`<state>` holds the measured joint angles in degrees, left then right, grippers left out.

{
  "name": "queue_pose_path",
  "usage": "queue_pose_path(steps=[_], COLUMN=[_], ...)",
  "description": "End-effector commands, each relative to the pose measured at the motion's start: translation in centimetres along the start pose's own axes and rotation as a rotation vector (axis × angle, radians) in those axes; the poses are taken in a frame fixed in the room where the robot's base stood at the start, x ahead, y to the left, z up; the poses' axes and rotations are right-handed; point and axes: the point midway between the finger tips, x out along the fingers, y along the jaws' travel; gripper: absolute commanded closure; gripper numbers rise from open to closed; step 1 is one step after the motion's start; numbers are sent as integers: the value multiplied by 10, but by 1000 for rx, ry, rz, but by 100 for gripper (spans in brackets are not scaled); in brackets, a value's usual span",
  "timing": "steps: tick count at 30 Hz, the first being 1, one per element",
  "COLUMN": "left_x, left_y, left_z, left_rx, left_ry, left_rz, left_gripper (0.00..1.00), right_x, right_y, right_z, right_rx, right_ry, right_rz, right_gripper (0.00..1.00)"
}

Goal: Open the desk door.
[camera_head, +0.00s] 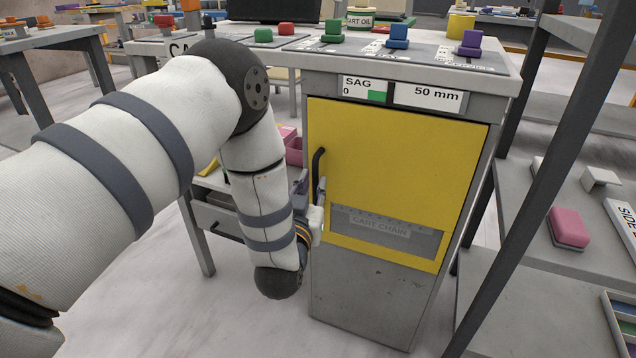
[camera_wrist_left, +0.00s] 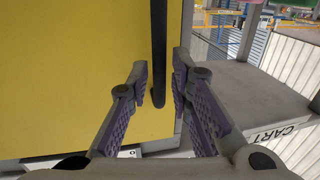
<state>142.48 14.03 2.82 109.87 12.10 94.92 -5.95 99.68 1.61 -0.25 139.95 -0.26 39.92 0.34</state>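The desk door (camera_head: 385,150) is a yellow panel on a grey cabinet, with a window strip marked CART CHAIN. It looks shut. Its black upright handle (camera_head: 318,165) is on the door's left side. My left gripper (camera_head: 317,192) is at the handle's lower part. In the left wrist view, the handle (camera_wrist_left: 158,50) hangs between the two purple-padded fingers of my left gripper (camera_wrist_left: 160,80). The fingers are apart, with a narrow gap showing on each side of the handle. The yellow door (camera_wrist_left: 70,70) fills the left of that view. My right gripper is out of view.
The cabinet top (camera_head: 420,62) carries several coloured knobs. A grey shelf rack (camera_head: 545,260) stands close on the right, holding a pink block (camera_head: 569,228). A lower table with a drawer (camera_head: 215,218) is behind my left arm. Some floor is clear left of the cabinet.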

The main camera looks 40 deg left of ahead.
Motion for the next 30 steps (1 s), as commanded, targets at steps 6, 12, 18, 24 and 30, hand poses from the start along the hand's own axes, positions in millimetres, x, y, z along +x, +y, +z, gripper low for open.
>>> queue_pose_path(steps=[6,12,18,24,30], left_x=[27,30,29,29,28], left_y=[0,0,0,0,4], left_z=[1,0,0,0,1], left_rx=[0,0,0,0,0], left_ry=[-1,-1,-1,-2,-3], left_rz=[0,1,1,1,-6], left_gripper=[80,80,100,100,100], right_x=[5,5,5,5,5], right_y=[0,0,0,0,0], right_z=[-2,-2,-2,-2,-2], right_rx=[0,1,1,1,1], right_ry=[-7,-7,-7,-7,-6], right_rz=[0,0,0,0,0], right_gripper=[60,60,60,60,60])
